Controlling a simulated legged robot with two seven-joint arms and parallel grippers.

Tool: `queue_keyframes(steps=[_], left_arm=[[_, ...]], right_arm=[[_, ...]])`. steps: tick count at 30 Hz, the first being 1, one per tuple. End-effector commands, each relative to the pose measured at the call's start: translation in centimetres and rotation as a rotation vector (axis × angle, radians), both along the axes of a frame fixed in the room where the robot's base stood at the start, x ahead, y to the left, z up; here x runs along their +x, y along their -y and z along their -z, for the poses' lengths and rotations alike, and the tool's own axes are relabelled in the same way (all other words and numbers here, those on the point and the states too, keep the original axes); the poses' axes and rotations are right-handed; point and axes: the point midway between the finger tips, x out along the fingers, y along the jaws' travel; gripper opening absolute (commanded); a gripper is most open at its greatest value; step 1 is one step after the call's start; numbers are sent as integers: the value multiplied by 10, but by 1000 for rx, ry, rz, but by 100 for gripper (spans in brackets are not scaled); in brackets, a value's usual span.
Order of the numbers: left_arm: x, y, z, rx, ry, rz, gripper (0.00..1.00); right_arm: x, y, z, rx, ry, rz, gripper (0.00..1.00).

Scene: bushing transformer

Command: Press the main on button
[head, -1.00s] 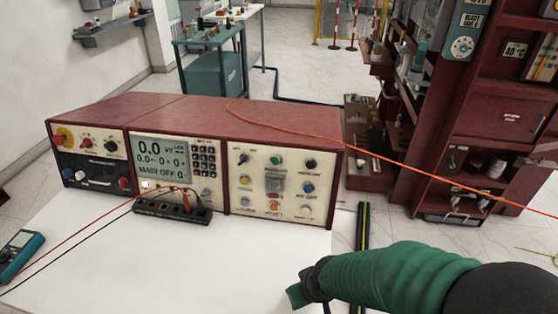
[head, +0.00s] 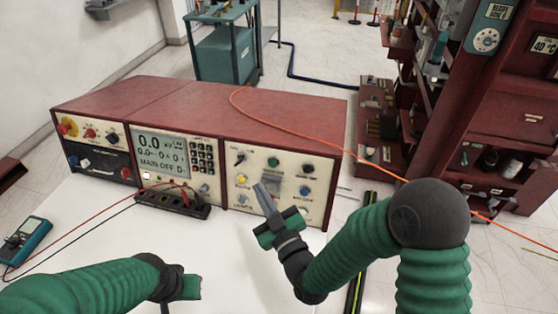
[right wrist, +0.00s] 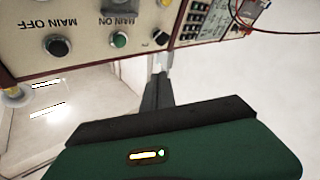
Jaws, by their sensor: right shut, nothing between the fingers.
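The main on button is a green round button (right wrist: 120,40) by the MAIN ON label in the right wrist view, where the panel appears upside down. In the head view a green button (head: 273,162) sits in the top row of the red console's right panel. My right gripper (head: 264,192) is shut and empty in front of that panel, below the green button. Its fingers (right wrist: 160,68) point toward the panel, to the right of the green button in the right wrist view; contact cannot be told. My left gripper (head: 190,286) is low over the white table, its fingers unclear.
A black MAIN OFF button (right wrist: 58,45) is on the same panel. The console display (head: 160,152) reads MAIN OFF. A black terminal block (head: 172,202) with red and black leads and a teal meter (head: 24,240) lie on the table. An orange cable (head: 330,138) crosses the console top.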

Motion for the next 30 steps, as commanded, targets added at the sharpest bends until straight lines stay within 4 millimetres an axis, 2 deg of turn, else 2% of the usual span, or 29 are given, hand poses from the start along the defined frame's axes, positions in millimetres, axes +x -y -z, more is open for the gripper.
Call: queue_keyframes(steps=[8,22,30], left_arm=[[0,0,1,0,0,0,0],[0,0,12,0,0,0,0],[0,0,17,0,0,0,0]], right_arm=[[6,3,2,1,-1,2,0],[65,22,20,0,-2,2,0],[82,27,22,0,-2,0,0]])
